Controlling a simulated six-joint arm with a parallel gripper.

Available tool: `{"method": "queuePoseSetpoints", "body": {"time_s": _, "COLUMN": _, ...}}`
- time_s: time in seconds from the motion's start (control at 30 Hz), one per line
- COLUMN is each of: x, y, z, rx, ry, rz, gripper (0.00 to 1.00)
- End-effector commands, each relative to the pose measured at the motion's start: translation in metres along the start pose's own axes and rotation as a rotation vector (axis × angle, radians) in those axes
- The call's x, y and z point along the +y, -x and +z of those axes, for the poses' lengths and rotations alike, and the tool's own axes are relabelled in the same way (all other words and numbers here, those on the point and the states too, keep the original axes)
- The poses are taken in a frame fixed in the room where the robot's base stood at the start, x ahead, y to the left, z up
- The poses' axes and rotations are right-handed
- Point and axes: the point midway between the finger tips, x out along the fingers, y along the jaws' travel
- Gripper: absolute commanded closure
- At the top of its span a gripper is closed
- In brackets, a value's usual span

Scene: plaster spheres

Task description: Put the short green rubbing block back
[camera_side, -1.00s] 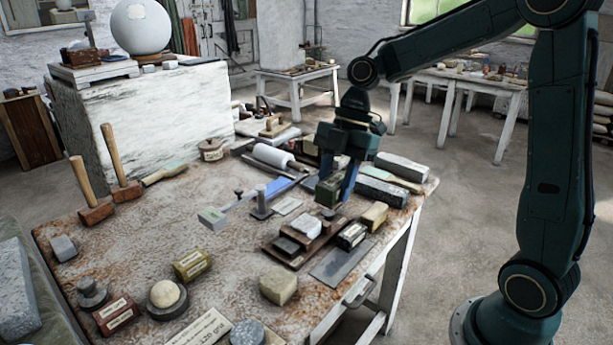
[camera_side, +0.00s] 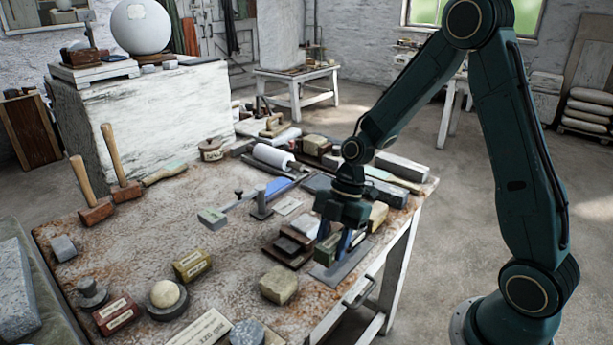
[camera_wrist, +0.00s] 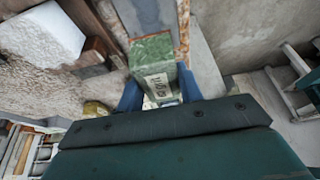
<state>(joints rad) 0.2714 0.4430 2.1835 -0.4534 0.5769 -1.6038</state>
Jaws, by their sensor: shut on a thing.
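My gripper (camera_side: 342,243) is shut on a short green block (camera_wrist: 152,56) with a pale printed label. In the wrist view the block sits between the two blue fingers, which press on its sides. In the side view it is low over the dark grey flat plate (camera_side: 338,274) at the table's right front edge, with a bit of green (camera_side: 326,247) showing by the fingers. I cannot tell whether the block touches anything below. Similar labelled blocks, an olive one (camera_side: 192,264) and a red one (camera_side: 116,315), lie on the table.
A stepped wooden stand (camera_side: 283,255) with grey stones is close left of my gripper. A yellowish block (camera_side: 378,214) is just behind it. The table's right edge is close by.

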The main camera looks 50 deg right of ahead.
Motion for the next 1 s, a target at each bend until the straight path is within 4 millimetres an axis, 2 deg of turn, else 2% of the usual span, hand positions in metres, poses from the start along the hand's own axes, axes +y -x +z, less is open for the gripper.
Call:
{"method": "queuePoseSetpoints", "body": {"time_s": 0.1, "x": 0.0, "y": -0.009, "z": 0.003, "rx": 0.001, "ry": 0.001, "rz": 0.0, "gripper": 0.89}}
{"method": "queuePoseSetpoints", "body": {"time_s": 0.47, "x": 0.0, "y": -0.016, "z": 0.006, "rx": 0.001, "ry": 0.0, "rz": 0.001, "gripper": 0.89}}
{"method": "queuePoseSetpoints", "body": {"time_s": 0.8, "x": 0.0, "y": -0.044, "z": 0.018, "rx": 0.001, "ry": 0.0, "rz": -0.001, "gripper": 0.89}}
{"method": "queuePoseSetpoints", "body": {"time_s": 1.0, "x": 0.001, "y": -0.046, "z": 0.019, "rx": 0.0, "ry": 0.002, "rz": 0.002, "gripper": 0.89}}
